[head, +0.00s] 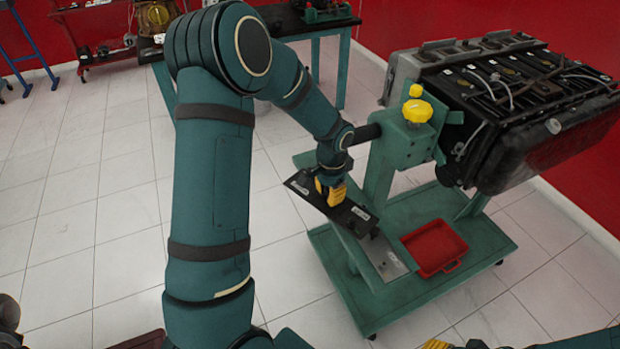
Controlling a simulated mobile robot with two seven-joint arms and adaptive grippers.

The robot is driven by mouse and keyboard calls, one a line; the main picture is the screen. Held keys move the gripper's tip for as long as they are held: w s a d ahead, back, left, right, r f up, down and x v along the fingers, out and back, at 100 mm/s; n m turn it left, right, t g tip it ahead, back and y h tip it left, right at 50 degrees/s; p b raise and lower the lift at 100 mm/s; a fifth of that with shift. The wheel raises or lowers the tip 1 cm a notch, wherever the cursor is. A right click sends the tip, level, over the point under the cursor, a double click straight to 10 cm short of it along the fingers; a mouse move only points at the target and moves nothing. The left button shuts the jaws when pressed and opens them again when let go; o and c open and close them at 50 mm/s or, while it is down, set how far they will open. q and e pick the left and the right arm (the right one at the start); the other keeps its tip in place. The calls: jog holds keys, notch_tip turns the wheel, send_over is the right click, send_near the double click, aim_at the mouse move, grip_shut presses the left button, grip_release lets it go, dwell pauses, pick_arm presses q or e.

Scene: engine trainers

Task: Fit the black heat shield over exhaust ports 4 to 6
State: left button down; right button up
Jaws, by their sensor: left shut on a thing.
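My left gripper (331,190) has yellow fingers and is shut on a flat black plate, the heat shield (357,214), near its middle. The shield is tilted, with a pale label near each end, and is held in the air above the green stand's base. The engine (510,85) hangs on the stand at the right, clear of the shield. Its exhaust ports cannot be made out from here. A yellow piece of what seems my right gripper (437,344) shows at the bottom edge; its fingers are mostly cut off.
The green stand (378,170) has a post with a yellow knob (417,111) between the shield and engine. A red tray (434,247) lies on its base. A green-legged bench (330,25) stands behind. The tiled floor at left is mostly clear.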

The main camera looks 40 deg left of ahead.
aim_at(362, 237)
pick_arm(q)
jog(key=s+d+r+n, duration=0.2)
jog(key=d, duration=0.4)
jog(key=s+d+r+n, duration=0.2)
jog(key=d, duration=0.5)
jog(key=shift+s+d+r, duration=0.15)
jog(key=shift+s+d, duration=0.05)
jog(key=shift+s, duration=0.05)
jog(key=shift+a, duration=0.2)
